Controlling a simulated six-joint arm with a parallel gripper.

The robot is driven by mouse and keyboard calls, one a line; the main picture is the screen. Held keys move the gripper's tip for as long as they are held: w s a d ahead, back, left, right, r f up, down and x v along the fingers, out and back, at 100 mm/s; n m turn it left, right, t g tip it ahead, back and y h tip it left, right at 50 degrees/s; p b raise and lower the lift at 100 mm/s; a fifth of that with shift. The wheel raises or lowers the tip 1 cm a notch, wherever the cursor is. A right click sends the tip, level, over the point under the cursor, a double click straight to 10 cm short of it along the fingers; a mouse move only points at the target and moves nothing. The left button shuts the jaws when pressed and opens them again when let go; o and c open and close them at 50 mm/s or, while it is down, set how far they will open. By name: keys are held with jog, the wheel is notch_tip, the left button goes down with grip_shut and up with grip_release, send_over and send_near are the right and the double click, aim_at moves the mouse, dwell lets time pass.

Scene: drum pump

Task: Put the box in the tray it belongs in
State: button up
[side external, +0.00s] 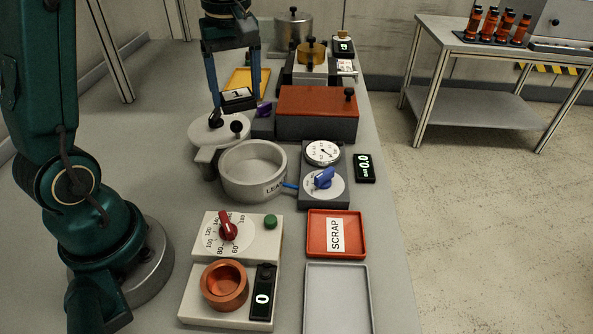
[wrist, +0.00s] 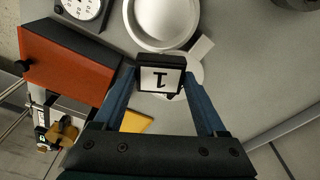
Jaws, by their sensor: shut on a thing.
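My gripper (side external: 236,95) is shut on a small black box (side external: 239,100) with a white label marked 1. In the wrist view the box (wrist: 160,78) sits between the two blue fingertips, its label facing the camera. The box is held above the bench, near the grey pot lid. A yellow tray (side external: 238,85) lies behind it, partly hidden by the fingers; its corner also shows in the wrist view (wrist: 136,121). An orange-red tray (side external: 316,247) labelled SCRAP and a plain grey tray (side external: 338,298) lie at the front right. Both look empty.
A grey pot (side external: 253,180) marked LEAK stands beside the lid (side external: 209,128). A red-topped block (side external: 317,108) is right of the gripper. A gauge and blue valve unit (side external: 324,185), a dial unit (side external: 237,238) and a copper cup (side external: 225,286) stand nearer the front.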

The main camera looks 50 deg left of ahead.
jog(key=w+d+f+m, duration=0.1)
jog(key=d+f, duration=0.1)
jog(key=d, duration=0.4)
jog(key=w+d+f+m, duration=0.1)
jog(key=d, duration=0.5)
jog(key=w+d+f+m, duration=0.1)
jog(key=d+f, duration=0.1)
jog(key=d, duration=0.5)
jog(key=shift+w+d+f, duration=0.1)
jog(key=shift+w+f, duration=0.1)
jog(key=shift+f, duration=0.15)
jog(key=m, duration=0.2)
send_over(335, 233)
notch_tip(335, 233, down, 2)
jog(key=shift+s+d+f+t, duration=0.1)
jog(key=shift+t, duration=0.2)
jog(key=shift+f, duration=1.05)
jog(key=shift+d+f, duration=0.1)
jog(key=shift+f, duration=0.2)
jog(key=shift+f, duration=0.3)
jog(key=shift+f, duration=1.15)
jog(key=o, duration=1.3)
